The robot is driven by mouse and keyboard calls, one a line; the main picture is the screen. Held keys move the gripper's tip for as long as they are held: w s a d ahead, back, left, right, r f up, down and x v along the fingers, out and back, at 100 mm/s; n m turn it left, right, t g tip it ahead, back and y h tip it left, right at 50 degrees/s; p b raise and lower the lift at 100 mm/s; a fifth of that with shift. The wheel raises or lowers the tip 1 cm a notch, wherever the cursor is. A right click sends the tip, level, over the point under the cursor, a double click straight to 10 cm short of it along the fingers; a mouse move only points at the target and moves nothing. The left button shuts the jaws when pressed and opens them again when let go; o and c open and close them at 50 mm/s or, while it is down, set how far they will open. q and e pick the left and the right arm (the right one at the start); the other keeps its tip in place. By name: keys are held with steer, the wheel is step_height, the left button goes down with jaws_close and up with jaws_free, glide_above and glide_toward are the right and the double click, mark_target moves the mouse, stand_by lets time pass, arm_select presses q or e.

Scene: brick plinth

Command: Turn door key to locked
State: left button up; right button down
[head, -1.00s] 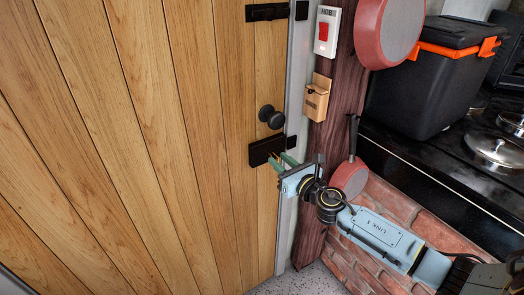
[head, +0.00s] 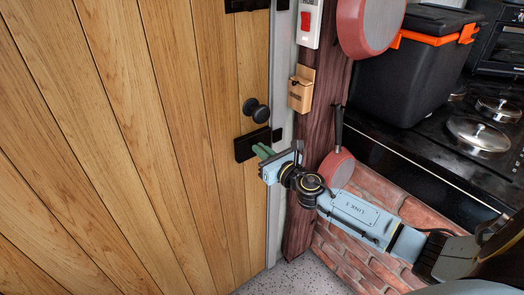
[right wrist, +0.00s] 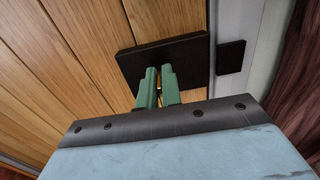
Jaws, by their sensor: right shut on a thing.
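The wooden door (head: 140,140) fills the left of the head view, with a round black knob (head: 257,110). Below the knob is a black lock plate (head: 245,147), which also shows in the right wrist view (right wrist: 190,58). My right gripper (head: 263,151) is in front of this plate. Its two green fingers show in the right wrist view (right wrist: 158,86), close together on a small brass key (right wrist: 159,74). Only a sliver of the key shows between the fingers; its angle and keyhole are hidden. My left gripper is not in view.
A black keeper (right wrist: 230,56) sits on the pale frame beside the plate. A dark wooden post (head: 322,110) carries a switch (head: 308,22) and a small wooden box (head: 301,90). Red pans (head: 338,167) hang nearby. A brick plinth (head: 385,190) and black hob (head: 450,130) stand at right.

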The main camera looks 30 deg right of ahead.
steer(key=shift+m, duration=0.5)
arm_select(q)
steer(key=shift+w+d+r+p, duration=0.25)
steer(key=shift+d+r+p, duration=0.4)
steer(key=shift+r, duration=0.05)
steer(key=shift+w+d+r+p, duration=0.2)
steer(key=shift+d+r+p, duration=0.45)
arm_select(e)
steer(key=shift+d+f+m, duration=0.15)
steer(key=shift+f+m, duration=0.05)
steer(key=shift+m, duration=2.6)
steer(key=shift+d+f+m, duration=0.15)
steer(key=shift+d+m, duration=0.05)
steer(key=shift+m, duration=2.6)
steer(key=shift+d+f+m, duration=0.15)
steer(key=shift+f+m, duration=0.05)
steer(key=shift+m, duration=2.6)
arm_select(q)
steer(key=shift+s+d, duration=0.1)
arm_select(e)
steer(key=c, duration=1.6)
jaws_free()
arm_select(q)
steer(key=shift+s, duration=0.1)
